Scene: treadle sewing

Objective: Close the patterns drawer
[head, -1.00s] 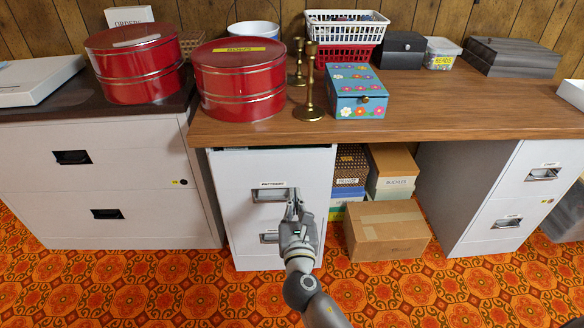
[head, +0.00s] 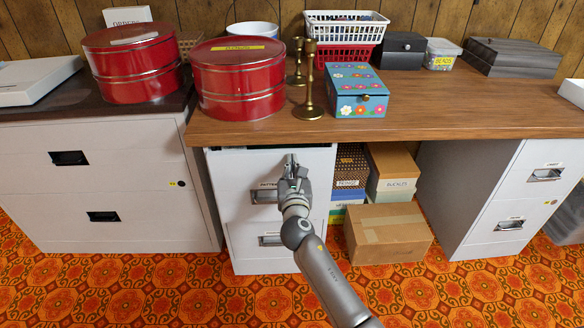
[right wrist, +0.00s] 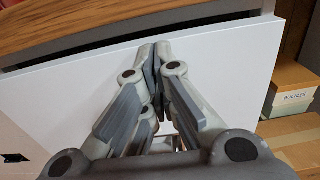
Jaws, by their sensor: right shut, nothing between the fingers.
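The patterns drawer (head: 232,172) is the upper white drawer of the cabinet under the left end of the wooden desk. Its label is partly covered by my gripper, and its handle (head: 263,197) shows just left of the gripper. A dark gap with a green edge shows above the drawer front, under the desk top. My right gripper (head: 291,160) is shut and empty, with its fingertips at the upper part of the drawer front. In the right wrist view the closed fingertips (right wrist: 154,50) are against or very near the white front (right wrist: 235,65); contact cannot be told. My left gripper is not in view.
A lower drawer handle (head: 270,240) is below. Labelled boxes and a cardboard box (head: 388,232) stand right of the cabinet. The wooden desk top (head: 450,110) overhangs and carries red tins (head: 238,80), candlesticks and a flowered box (head: 357,92). Patterned floor is free in front.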

